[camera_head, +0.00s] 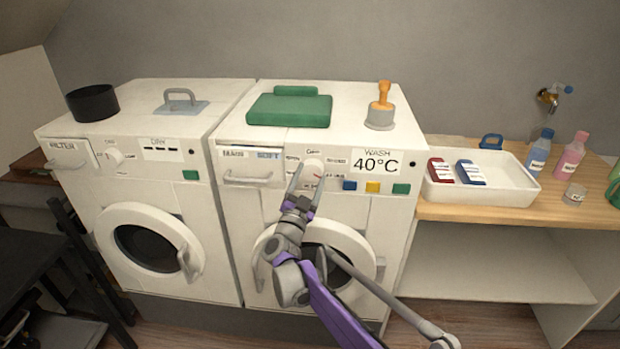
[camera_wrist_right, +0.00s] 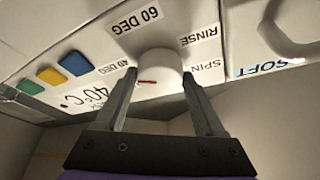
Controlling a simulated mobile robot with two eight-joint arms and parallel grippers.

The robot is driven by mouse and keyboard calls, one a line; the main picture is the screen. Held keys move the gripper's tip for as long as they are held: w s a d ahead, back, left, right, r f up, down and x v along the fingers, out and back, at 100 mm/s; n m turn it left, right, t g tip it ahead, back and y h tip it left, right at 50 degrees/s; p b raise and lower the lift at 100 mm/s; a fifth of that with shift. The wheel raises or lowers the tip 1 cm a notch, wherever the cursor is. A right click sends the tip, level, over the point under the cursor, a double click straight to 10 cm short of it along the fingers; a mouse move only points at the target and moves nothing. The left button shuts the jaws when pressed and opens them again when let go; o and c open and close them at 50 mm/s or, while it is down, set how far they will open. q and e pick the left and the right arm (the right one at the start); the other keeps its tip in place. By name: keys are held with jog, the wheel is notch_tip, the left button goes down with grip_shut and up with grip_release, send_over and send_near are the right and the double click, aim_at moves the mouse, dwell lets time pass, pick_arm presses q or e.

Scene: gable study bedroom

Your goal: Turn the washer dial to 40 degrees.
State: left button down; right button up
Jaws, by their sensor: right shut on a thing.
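The washer dial (camera_head: 314,166) is a round white knob on the right-hand machine's panel. In the right wrist view the dial (camera_wrist_right: 160,72) shows a red pointer mark aimed left, toward a partly covered label that seems to read 40 DEG. The washer display (camera_head: 374,162) reads WASH 40°C. My right gripper (camera_head: 306,180) is at the dial, and in the wrist view its two fingers (camera_wrist_right: 161,78) stand on either side of the knob, shut on it. My left gripper is not in view.
Blue, yellow and green buttons (camera_head: 372,187) sit right of the dial, and the washer drawer (camera_head: 248,178) is to its left. The round door lies below. A dryer (camera_head: 120,135) stands left. A white tray (camera_head: 515,190) and bottles are on the wooden counter at right.

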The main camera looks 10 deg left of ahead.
dwell(0.4)
jog(key=o, duration=1.4)
jog(key=shift+c, duration=0.2)
jog(key=b+v, duration=0.1)
jog(key=v, duration=0.9)
jog(key=shift+s+f, duration=0.2)
jog(key=shift+s, duration=0.15)
jog(key=shift+a, duration=0.1)
